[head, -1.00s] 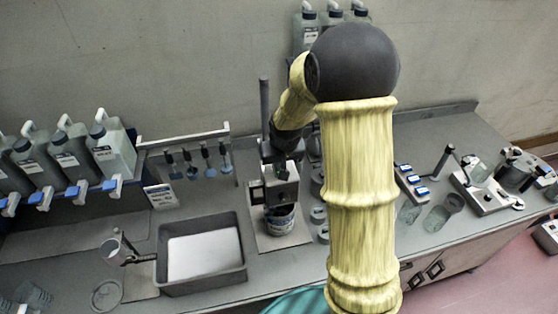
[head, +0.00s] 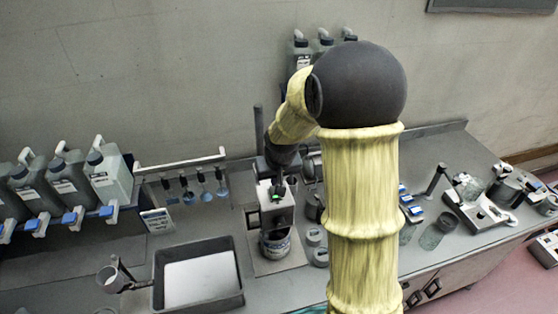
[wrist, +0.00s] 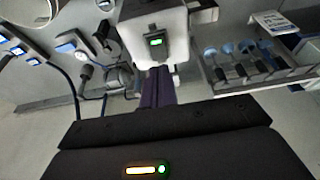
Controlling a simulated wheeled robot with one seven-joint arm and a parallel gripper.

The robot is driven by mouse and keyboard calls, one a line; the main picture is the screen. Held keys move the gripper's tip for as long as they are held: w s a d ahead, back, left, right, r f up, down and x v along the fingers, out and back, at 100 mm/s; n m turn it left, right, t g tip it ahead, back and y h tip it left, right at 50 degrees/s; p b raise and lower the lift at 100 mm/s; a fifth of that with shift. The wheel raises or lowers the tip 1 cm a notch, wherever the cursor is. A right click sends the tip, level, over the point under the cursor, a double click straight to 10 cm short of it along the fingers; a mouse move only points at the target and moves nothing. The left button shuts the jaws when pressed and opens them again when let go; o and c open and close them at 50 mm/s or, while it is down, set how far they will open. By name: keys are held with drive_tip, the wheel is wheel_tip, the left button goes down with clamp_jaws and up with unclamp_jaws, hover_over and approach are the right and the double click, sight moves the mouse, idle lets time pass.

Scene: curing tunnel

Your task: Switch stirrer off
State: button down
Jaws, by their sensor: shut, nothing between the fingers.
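The stirrer (head: 276,212) is a pale box-shaped head on a stand with a dark upright rod, standing on a light base plate. A tin (head: 275,243) sits under its head. On the stirrer head is a dark switch (wrist: 155,41) with a lit green window; the green also shows in the head view. My gripper (wrist: 157,73) has its dark purple fingers together and empty, with the tips at the stirrer head close to the switch. I cannot tell whether they touch it.
A grey tray (head: 238,300) with a white sheet lies left of the stirrer. Hanging tools (head: 204,186) and several jugs (head: 108,170) stand farther left. Small jars (head: 314,238) stand close on the stirrer's right. Glassware and instruments fill the bench's right part.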

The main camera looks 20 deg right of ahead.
drive_tip(key=b+v, duration=0.2)
drive_tip(key=v, duration=0.7)
drive_tip(key=shift+b, duration=0.4)
drive_tip(key=shift+s+f, duration=0.1)
drive_tip(key=shift+f+b, duration=0.15)
drive_tip(key=shift+b, duration=0.35)
